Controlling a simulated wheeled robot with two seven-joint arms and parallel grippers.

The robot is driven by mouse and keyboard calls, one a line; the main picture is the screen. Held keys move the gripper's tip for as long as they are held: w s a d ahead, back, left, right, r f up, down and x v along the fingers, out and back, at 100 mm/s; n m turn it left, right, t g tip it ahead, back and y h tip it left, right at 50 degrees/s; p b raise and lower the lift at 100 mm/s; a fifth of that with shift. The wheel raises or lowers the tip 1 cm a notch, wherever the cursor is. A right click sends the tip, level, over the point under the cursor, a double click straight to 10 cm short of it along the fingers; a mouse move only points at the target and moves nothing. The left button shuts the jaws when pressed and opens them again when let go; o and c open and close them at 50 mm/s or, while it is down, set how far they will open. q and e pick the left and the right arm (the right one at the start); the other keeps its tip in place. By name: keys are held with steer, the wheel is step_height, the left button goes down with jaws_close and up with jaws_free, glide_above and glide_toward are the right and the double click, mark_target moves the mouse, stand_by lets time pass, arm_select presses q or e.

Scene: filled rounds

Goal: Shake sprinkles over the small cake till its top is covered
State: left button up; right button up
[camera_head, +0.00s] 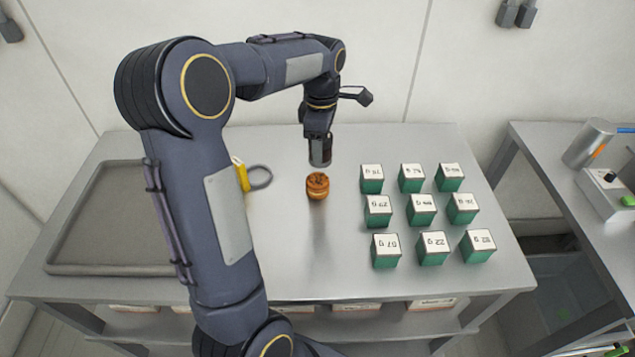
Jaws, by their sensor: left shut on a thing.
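The small cake (317,187) is round and brown and stands on the metal table, near the middle. Its top shows darker marks, but it is too small to tell how many sprinkles lie on it. My left gripper (319,136) points down just behind and above the cake. It is shut on a dark, cylindrical shaker (320,155), which hangs close to the cake, apart from it in the picture. The fingers hide the shaker's upper part. My right gripper is not in view.
Several green boxes with white labelled tops (420,210) stand in rows right of the cake. A grey tray (110,268) lies at the left. A yellow item with a grey ring (260,178) is partly behind my left arm. The table in front of the cake is clear.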

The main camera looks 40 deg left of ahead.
arm_select(q)
steer(key=shift+r+p, duration=1.3)
steer(key=shift+r, duration=0.35)
